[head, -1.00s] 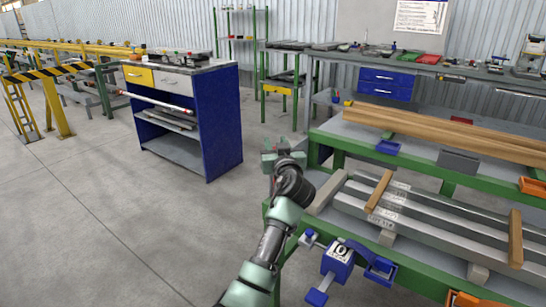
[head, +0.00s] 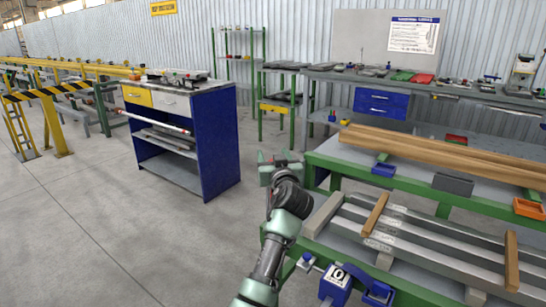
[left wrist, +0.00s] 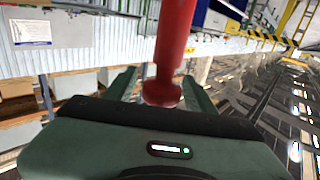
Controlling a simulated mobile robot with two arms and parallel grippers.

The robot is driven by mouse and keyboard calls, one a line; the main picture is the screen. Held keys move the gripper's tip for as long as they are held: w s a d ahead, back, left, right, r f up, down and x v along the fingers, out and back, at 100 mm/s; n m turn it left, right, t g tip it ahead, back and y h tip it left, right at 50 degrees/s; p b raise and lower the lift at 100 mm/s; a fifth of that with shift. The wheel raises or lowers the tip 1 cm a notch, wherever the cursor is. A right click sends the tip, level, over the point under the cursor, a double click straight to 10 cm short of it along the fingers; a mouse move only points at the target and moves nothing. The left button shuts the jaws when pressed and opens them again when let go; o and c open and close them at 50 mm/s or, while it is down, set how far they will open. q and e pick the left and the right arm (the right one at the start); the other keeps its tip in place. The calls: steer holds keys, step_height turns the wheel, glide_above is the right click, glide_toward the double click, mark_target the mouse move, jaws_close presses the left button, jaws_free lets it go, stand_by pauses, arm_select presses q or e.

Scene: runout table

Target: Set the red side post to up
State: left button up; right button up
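The red side post (left wrist: 175,45) shows in the left wrist view. It runs down from the top edge and ends in a thicker round knob between the two fingers. My left gripper (left wrist: 160,85) has its green fingers apart on both sides of it. A gap shows on the post's left; it lies close to the right finger, and I cannot tell whether they touch. In the head view my left gripper (head: 280,160) is by the left end of the green rack (head: 325,262), and I cannot make out the post there. My right gripper is not in view.
Steel bars and wooden spacers (head: 374,214) lie on the rack. A blue clamp-like device (head: 335,286) is at its front. A blue cabinet (head: 215,140) stands at the left. Timber beams (head: 440,150) lie behind. The floor at left is clear.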

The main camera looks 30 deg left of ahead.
arm_select(q)
steer(key=v, duration=0.7)
steer(key=shift+s+d, duration=0.25)
steer(key=shift+d, duration=0.05)
stand_by(0.4)
